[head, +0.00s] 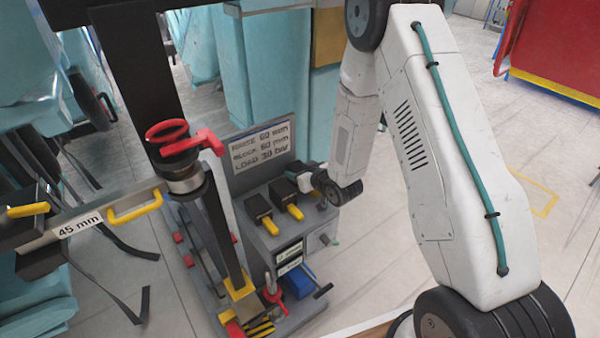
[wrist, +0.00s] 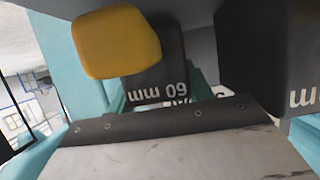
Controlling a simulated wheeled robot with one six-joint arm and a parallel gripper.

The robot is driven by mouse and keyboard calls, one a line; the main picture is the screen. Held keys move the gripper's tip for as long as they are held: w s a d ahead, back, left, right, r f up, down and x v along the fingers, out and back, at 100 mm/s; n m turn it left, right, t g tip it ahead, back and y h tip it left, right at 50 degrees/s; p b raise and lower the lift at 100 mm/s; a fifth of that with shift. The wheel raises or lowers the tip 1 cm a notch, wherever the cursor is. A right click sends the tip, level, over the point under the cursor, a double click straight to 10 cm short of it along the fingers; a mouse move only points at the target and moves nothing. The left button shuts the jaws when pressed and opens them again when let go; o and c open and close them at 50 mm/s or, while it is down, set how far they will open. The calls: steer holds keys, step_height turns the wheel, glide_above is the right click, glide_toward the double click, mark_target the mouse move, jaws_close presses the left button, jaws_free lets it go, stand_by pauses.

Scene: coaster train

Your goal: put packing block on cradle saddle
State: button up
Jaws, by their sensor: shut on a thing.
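A black packing block (wrist: 157,75) fills the upper middle of the wrist view, with upside-down "60 mm" lettering and a yellow handle (wrist: 115,40). My gripper (head: 308,181) is at the right end of the grey console in the head view, shut on a block there; its fingertips and grip are largely hidden. Two black blocks with yellow handles, one left (head: 259,209) and one nearer the gripper (head: 286,195), sit on the console. I cannot clearly pick out the cradle saddle.
The grey console (head: 308,222) has a sign (head: 262,141) reading raise 60 mm, block 60 mm, load 30 bar. A dark post with a red handle (head: 200,142) stands left of it. A bar marked 45 mm (head: 80,224) lies far left.

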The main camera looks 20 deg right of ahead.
steer(key=shift+f, duration=0.15)
steer(key=shift+f, duration=0.15)
steer(key=o, duration=1.5)
